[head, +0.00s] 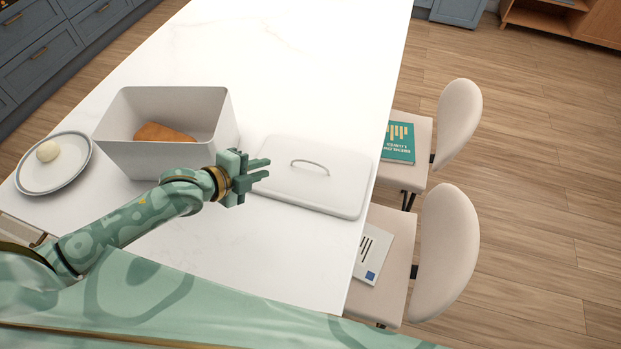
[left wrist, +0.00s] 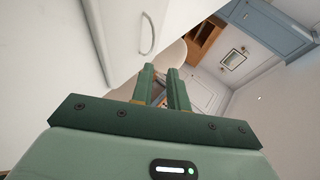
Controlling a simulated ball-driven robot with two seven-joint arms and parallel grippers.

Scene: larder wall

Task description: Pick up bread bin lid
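The bread bin lid (head: 330,192), a white rounded rectangle, lies flat on the white counter right of the bin. Its grey bar handle (head: 310,164) stands up in the middle. In the left wrist view the lid (left wrist: 116,35) and its handle (left wrist: 147,35) show at the top. My left gripper (head: 265,169) is near the lid's left edge in the head view, fingers pointing towards it. Its fingers (left wrist: 162,85) are apart with nothing between them. The white bread bin (head: 150,160) is open, with a brown loaf (head: 162,132) inside. My right gripper is out of view.
A plate (head: 72,172) with a round pale item (head: 48,151) stands left of the bin. Two cream chairs line the counter's right edge, one holding a teal book (head: 399,143), the other a white booklet (head: 372,255). The counter (head: 290,70) beyond the lid is clear.

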